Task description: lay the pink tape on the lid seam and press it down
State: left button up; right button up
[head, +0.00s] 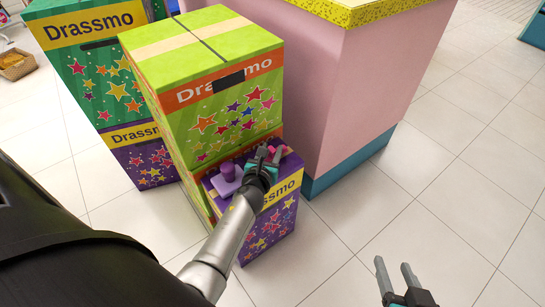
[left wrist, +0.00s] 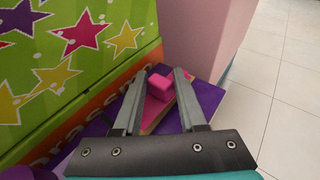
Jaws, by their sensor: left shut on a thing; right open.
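The tall green box (head: 218,98) has a dark seam line (head: 203,40) along its lid, crossed by a pale tan band. My left gripper (head: 268,156) is low in front of it, over a small purple box (head: 270,228). In the left wrist view the left gripper (left wrist: 159,76) has its fingers on either side of a small pink block (left wrist: 160,86), which I take to be the pink tape; a flat pink surface shows beneath it. In the head view the pink piece (head: 281,149) is partly hidden by the fingers. My right gripper (head: 395,272) is open and empty over the floor.
A purple handled tool (head: 226,178) stands on the small box, left of my left gripper. A pink counter (head: 345,90) with a yellow top rises behind on the right. Another green box (head: 90,60) on a purple one stands at left. The tiled floor at right is clear.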

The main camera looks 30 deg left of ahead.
aim_at(271, 150)
pick_arm(q)
grip_shut()
jog(key=shift+r, duration=0.1)
jog(key=shift+r+p, duration=1.95)
jog(key=shift+f, duration=0.15)
jog(key=shift+f+b, duration=2.45)
jog(key=shift+b, duration=0.05)
